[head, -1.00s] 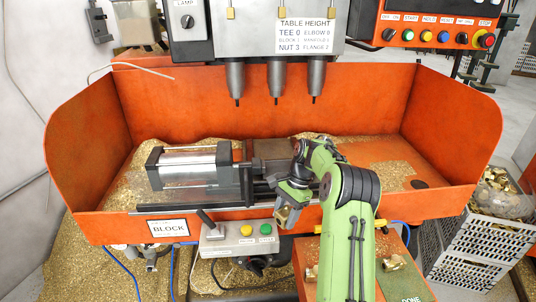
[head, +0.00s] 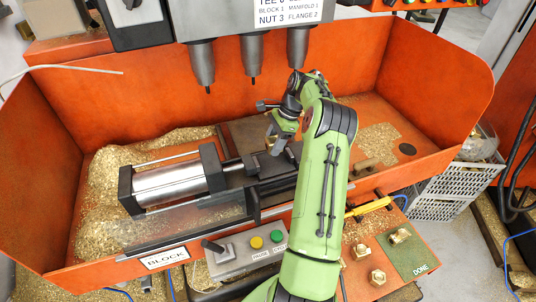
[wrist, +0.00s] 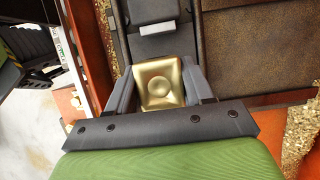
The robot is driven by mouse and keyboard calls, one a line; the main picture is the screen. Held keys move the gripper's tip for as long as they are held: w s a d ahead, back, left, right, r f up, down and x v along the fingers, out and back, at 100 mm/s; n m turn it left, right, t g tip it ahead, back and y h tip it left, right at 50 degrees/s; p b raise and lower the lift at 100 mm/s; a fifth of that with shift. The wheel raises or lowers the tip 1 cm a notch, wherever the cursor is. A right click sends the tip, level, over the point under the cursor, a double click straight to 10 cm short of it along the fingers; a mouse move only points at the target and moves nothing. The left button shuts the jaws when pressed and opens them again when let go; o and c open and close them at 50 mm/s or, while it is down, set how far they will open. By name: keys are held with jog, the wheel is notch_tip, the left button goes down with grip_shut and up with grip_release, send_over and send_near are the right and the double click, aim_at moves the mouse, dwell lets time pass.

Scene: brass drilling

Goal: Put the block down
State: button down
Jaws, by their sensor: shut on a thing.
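The brass block (wrist: 160,84) is between the two grey fingers of my gripper (wrist: 158,92) in the wrist view, its face with a round dimple towards the camera. My gripper is shut on it. In the head view my gripper (head: 278,142) hangs over the dark bed at the right end of the clamp (head: 175,186), below the drill spindles. The block is mostly hidden there, and I cannot tell whether it touches the bed.
Three drill spindles (head: 252,62) hang close behind my arm. Orange walls (head: 440,95) surround the bed. In front are a control box (head: 245,252), a yellow-handled tool (head: 372,207), loose brass parts (head: 377,277) and a green DONE mat (head: 420,268) with a brass part on it.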

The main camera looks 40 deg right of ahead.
aim_at(269, 163)
jog(key=f, duration=0.6)
jog(key=shift+w+f, duration=0.15)
jog(key=shift+w, duration=0.15)
jog(key=shift+s, duration=0.1)
jog(key=c, duration=0.9)
grip_release()
jog(key=shift+f, duration=0.2)
jog(key=o, duration=0.5)
jog(key=shift+c, duration=0.2)
jog(key=shift+r, duration=0.1)
